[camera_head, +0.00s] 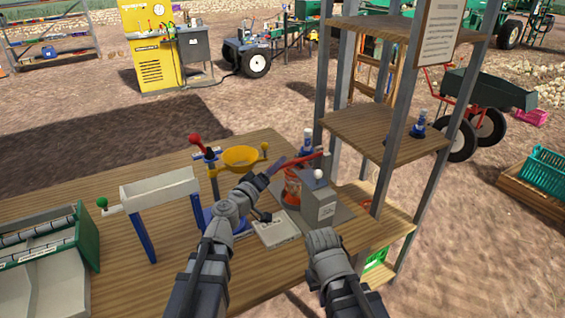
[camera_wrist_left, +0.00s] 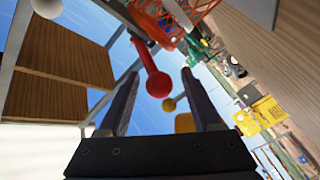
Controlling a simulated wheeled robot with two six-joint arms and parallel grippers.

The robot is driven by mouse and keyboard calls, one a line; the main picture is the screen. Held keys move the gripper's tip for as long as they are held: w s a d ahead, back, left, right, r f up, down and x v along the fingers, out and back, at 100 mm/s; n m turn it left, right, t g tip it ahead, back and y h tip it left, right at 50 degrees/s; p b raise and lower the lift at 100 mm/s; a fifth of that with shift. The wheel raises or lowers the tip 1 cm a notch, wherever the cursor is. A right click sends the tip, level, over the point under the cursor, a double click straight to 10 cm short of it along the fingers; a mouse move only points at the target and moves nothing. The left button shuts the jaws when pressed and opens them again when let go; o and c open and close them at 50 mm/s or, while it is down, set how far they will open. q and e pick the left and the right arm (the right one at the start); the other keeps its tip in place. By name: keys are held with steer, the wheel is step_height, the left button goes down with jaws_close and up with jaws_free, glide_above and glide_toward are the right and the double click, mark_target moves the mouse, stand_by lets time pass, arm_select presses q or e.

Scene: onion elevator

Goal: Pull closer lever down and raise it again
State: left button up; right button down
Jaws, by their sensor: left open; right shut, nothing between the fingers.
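A red lever (camera_head: 308,159) stands out beside the orange mesh container (camera_head: 291,190) and the grey box (camera_head: 320,205) at the table's right. A white-knobbed lever (camera_head: 318,175) rises from that box. My left gripper (camera_head: 270,188) is open just left of these. In the left wrist view its fingers (camera_wrist_left: 158,100) stand apart, and a red lever with a round end (camera_wrist_left: 158,82) shows between them in the picture; I cannot tell contact. The white knob (camera_wrist_left: 47,8) is at the upper left there. My right gripper (camera_head: 323,240) is shut and empty, near the table's front right edge.
A yellow funnel stand (camera_head: 240,157) with a red-balled lever (camera_head: 195,141) stands behind my left arm. A white trough (camera_head: 158,190) with a green knob and a green-sided bin (camera_head: 50,255) are at left. A shelf frame (camera_head: 385,135) rises at right.

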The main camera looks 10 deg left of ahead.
arm_select(q)
steer(key=x, duration=0.2)
steer(key=shift+w+d, duration=0.15)
steer(key=shift+w, duration=0.2)
jaws_close()
stand_by(1.1)
